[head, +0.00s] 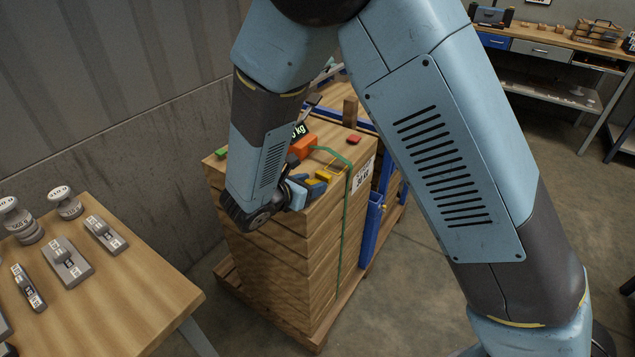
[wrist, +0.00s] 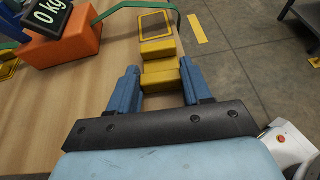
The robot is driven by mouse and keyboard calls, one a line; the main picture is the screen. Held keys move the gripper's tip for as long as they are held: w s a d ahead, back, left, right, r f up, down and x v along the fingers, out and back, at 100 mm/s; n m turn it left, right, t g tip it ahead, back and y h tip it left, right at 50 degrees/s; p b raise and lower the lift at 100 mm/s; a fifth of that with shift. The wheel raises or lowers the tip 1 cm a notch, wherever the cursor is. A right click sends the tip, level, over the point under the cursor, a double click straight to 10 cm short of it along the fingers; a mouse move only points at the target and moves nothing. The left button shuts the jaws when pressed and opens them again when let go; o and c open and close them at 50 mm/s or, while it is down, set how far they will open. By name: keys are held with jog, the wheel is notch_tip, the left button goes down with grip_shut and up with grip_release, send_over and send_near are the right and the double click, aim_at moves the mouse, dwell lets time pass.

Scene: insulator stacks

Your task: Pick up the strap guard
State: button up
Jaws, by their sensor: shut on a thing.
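The strap guard appears to be the yellow stepped piece (wrist: 159,50) in the wrist view; it also shows in the head view (head: 323,175) on top of the wooden crate (head: 270,275). My gripper (wrist: 159,76) has its two blue fingers on either side of the yellow piece and is shut on it. In the head view my gripper (head: 311,187) is low over the crate top, near its front right edge. I cannot tell whether the piece is clear of the surface. A yellow-bordered square (wrist: 155,24) lies just beyond it.
A green strap (head: 346,190) runs over the crate top and down its side. An orange scale (head: 302,148) reading 0 kg stands close by. A red block (head: 354,139) lies on the crate top. A table (head: 150,285) with weights is at left.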

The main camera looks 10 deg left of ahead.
jog(key=c, duration=0.3)
jog(key=shift+c, duration=0.2)
